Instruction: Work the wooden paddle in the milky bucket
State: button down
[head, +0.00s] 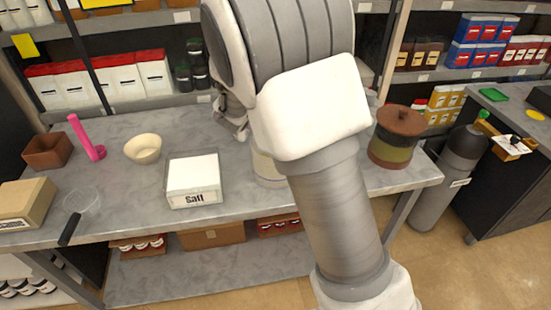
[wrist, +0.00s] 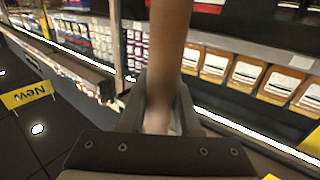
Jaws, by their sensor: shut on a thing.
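A wooden paddle shaft (wrist: 172,45) runs up through the wrist view between my two fingers. My gripper (wrist: 160,108) is shut on this shaft. In the head view a pale, milky bucket (head: 268,168) stands on the grey table, mostly hidden behind my arm. Only part of its left side and lower edge shows. The paddle's lower end and the inside of the bucket are not visible, so I cannot tell how deep the paddle sits.
On the grey table (head: 120,190) are a white box marked "Salt" (head: 194,180), a cream bowl (head: 143,148), a pink stick (head: 86,138), a brown box (head: 47,150) and a strainer (head: 82,203). A lidded brown-green crock (head: 396,137) stands at right. Stocked shelves stand behind.

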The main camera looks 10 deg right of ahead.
jog(key=shift+d+r+p, duration=0.25)
jog(key=shift+r+p, duration=0.45)
jog(key=shift+r, duration=0.45)
jog(key=shift+d+r+p, duration=0.2)
jog(key=shift+r+p, duration=0.45)
jog(key=shift+r, duration=0.45)
